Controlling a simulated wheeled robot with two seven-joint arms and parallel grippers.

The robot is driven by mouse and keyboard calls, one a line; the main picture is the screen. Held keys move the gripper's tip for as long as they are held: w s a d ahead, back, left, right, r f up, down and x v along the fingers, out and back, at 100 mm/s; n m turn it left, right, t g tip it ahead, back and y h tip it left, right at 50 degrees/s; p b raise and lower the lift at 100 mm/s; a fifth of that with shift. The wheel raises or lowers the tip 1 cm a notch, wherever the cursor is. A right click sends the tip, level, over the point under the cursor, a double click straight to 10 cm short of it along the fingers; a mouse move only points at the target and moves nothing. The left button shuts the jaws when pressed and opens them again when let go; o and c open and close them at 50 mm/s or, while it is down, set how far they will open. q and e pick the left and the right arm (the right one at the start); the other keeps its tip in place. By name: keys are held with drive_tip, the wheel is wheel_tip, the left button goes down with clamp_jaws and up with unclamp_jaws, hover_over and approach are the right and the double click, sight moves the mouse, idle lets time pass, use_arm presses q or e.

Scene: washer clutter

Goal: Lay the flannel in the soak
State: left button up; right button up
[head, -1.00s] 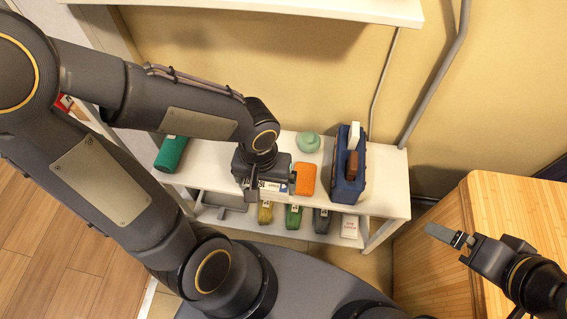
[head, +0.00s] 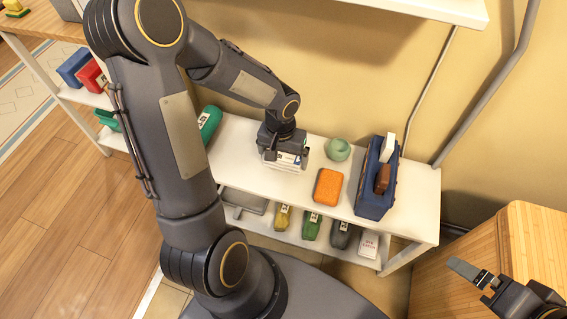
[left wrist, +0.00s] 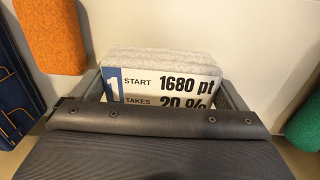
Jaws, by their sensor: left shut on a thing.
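My left gripper (head: 285,158) is shut on a pale, fluffy folded cloth that looks like the flannel (head: 287,163). In the left wrist view the flannel (left wrist: 160,58) sits between the fingers, with a white and blue printed label reading "1 START 1680 pt TAKES 20 %" on its near side. The gripper is over the white shelf top, left of an orange block. I cannot tell whether the flannel touches the shelf. I cannot pick out the soak in these views. My right gripper (head: 470,272) is at the lower right, beside the wooden cabinet, apart from the shelf.
On the shelf top (head: 236,160) stand the orange block (head: 328,186), a green round pot (head: 338,149), a blue caddy (head: 371,204) with brown and white items, and a green roll (head: 209,123). Several labelled items line the lower shelf. A wooden cabinet (head: 530,235) stands right.

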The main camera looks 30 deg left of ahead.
sight(283, 163)
use_arm(q)
drive_tip(key=shift+f+b, duration=0.5)
drive_tip(key=shift+f, duration=1.1)
drive_tip(key=shift+f, duration=0.1)
